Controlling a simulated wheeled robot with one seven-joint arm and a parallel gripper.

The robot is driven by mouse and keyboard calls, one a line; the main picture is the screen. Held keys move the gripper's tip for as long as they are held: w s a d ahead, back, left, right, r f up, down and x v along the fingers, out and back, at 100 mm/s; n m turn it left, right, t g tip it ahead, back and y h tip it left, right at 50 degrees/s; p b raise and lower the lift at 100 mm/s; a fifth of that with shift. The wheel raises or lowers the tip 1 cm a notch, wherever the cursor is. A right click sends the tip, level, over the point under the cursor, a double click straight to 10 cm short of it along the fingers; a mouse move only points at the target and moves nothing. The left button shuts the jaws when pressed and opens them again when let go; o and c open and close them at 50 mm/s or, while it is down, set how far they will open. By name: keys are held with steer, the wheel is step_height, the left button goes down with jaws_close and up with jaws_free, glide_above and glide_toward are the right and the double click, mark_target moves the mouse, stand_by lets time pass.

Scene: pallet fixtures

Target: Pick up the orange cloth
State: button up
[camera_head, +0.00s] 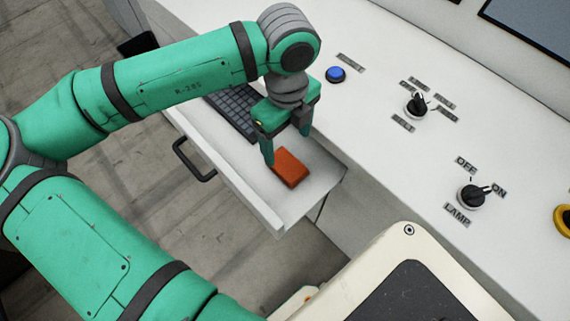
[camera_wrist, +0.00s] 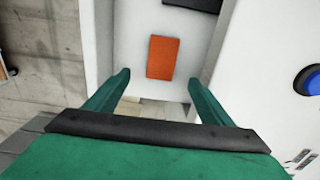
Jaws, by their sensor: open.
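The orange cloth (camera_head: 291,167) is a small folded block lying in the open drawer (camera_head: 253,191), near its right end in the head view. In the wrist view the cloth (camera_wrist: 162,57) lies flat ahead of my gripper, between the lines of its two fingers. My gripper (camera_head: 286,148) is open and empty, above the drawer and just beside the cloth. Its fingers also show in the wrist view (camera_wrist: 157,97), spread wide and apart from the cloth.
A dark keyboard (camera_head: 236,108) lies in the drawer left of the cloth. The drawer has a black handle (camera_head: 195,160) on its front. The white console (camera_head: 385,145) beside it carries a blue button (camera_head: 335,74), a selector knob (camera_head: 416,104) and a lamp knob (camera_head: 471,195).

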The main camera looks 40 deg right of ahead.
glide_above(286, 164)
steer(key=f, duration=0.5)
steer(key=shift+s+f, duration=0.25)
steer(key=shift+s, duration=0.15)
steer(key=shift+w+f, duration=0.25)
steer(key=shift+f, duration=1.1)
steer(key=shift+w+f, duration=0.2)
steer(key=shift+f, duration=1.1)
steer(key=shift+s+d, duration=0.1)
steer(key=shift+s, duration=0.05)
steer(key=c, duration=1.1)
